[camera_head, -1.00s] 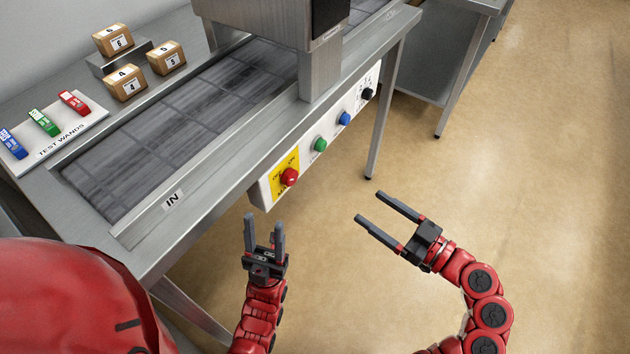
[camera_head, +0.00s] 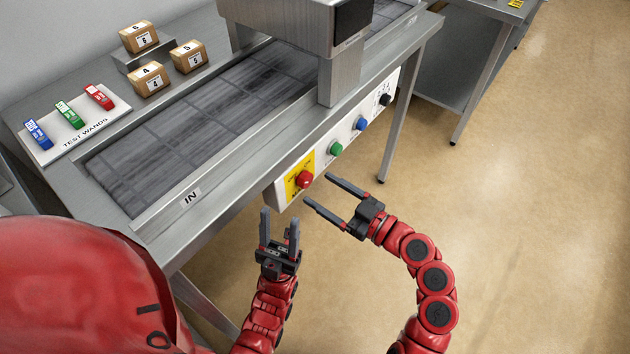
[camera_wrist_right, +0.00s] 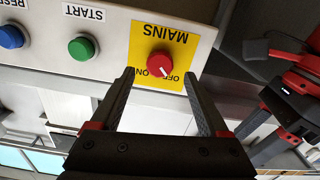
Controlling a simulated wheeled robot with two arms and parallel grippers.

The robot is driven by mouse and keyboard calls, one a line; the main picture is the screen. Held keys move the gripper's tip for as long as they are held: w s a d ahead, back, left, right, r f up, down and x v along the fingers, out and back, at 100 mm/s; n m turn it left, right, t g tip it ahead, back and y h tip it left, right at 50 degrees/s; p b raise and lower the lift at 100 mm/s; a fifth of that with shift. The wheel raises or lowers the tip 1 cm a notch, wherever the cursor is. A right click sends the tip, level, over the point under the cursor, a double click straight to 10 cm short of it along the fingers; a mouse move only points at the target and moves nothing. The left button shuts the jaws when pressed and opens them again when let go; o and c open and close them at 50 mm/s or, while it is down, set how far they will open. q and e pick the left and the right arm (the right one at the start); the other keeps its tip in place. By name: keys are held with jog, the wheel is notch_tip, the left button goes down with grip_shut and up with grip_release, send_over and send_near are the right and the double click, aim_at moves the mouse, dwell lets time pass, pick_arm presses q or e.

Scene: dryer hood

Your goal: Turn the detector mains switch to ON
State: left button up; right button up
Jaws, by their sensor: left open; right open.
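The mains switch is a red round knob (camera_head: 304,180) on a yellow plate (camera_head: 291,180) at the near end of the front panel. In the right wrist view, upside down, the knob (camera_wrist_right: 159,62) has a white mark slanting towards OFF; ON is on the other side. My right gripper (camera_head: 316,188) is open and empty, its fingertips close to the knob and pointing at the panel. In the right wrist view the knob appears between the fingertips, contact not visible. My left gripper (camera_head: 279,216) is open and empty, below and left of the knob.
Green (camera_head: 336,149), blue (camera_head: 361,124) and black (camera_head: 385,100) controls follow along the panel. The conveyor (camera_head: 200,125) runs above it, with test wands (camera_head: 70,115) and boxes (camera_head: 188,56) behind. A table leg (camera_head: 391,140) stands farther right. Floor in front is clear.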

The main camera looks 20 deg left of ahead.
aim_at(308, 182)
jog(key=shift+x, duration=1.55)
jog(key=shift+c, duration=0.3)
grip_shut()
